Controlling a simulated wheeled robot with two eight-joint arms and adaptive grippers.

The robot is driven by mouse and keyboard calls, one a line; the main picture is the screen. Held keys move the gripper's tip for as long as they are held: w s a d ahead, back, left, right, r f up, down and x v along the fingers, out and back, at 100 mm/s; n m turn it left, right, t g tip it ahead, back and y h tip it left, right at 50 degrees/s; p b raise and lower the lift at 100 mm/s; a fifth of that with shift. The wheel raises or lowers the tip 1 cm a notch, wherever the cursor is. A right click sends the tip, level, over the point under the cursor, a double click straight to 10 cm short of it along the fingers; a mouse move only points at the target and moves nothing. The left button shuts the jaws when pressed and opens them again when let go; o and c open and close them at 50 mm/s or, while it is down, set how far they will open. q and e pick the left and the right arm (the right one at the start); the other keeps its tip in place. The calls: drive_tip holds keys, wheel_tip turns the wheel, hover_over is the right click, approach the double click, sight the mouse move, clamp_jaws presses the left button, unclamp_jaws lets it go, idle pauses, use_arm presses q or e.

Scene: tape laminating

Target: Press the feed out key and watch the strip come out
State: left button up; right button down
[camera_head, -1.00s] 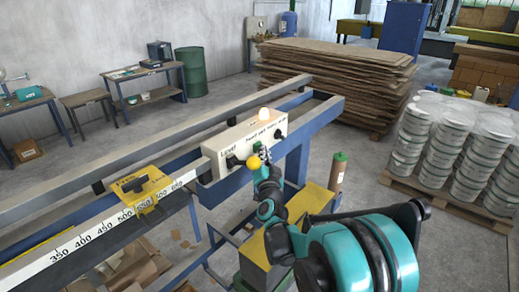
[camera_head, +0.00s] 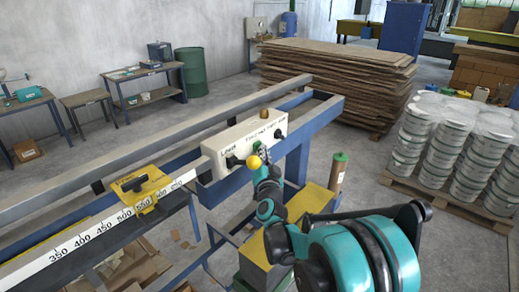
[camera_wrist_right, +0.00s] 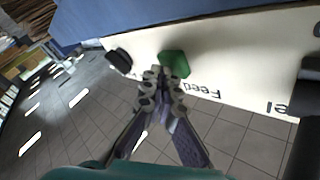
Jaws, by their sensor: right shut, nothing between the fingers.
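The cream control box (camera_head: 214,161) sits on the blue rail frame. In the right wrist view its face (camera_wrist_right: 225,48) shows upside down, with part of the word "Feed" beside a green key (camera_wrist_right: 173,64). My right gripper (camera_wrist_right: 160,74) is shut and empty, its tips right at the edge of the green key; I cannot tell whether they touch it. In the head view my right gripper (camera_head: 260,153) is at the front of the box and hides the key. The small lamp (camera_head: 264,113) on top of the box is dark. My left gripper is out of view.
A yellow stop (camera_head: 140,188) rides on the measuring scale (camera_head: 92,233). A brown cylinder (camera_head: 338,176) stands right of the frame. Stacked boards (camera_head: 335,75) lie behind.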

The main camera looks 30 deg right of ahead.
drive_tip(key=shift+s, duration=0.1)
drive_tip(key=s, duration=0.1)
drive_tip(key=s+d, duration=0.1)
drive_tip(key=s, duration=0.1)
drive_tip(key=s+d, duration=0.1)
drive_tip(key=s, duration=0.1)
drive_tip(key=shift+s+d, duration=0.1)
drive_tip(key=shift+s, duration=0.15)
idle(0.6)
drive_tip(key=s+a+f+n+g+y+b, duration=0.2)
drive_tip(key=s+a+f+n+y, duration=0.15)
drive_tip(key=a, duration=0.35)
drive_tip(key=s+a+f+n+g+y+b, duration=0.1)
drive_tip(key=s+a+f+n+g+y, duration=0.15)
drive_tip(key=s+a+f, duration=0.4)
drive_tip(key=s+a+f+n+g+b, duration=0.1)
drive_tip(key=s+a+f+n+g, duration=0.2)
drive_tip(key=s, duration=0.4)
drive_tip(key=s+a+f+n+g+y+b, duration=0.1)
drive_tip(key=s+a+f+n+g, duration=0.2)
drive_tip(key=s+a+f, duration=0.2)
drive_tip(key=s+f, duration=0.2)
drive_tip(key=s, duration=0.1)
drive_tip(key=shift+s+a+f+y, duration=0.2)
drive_tip(key=shift+f+y, duration=0.1)
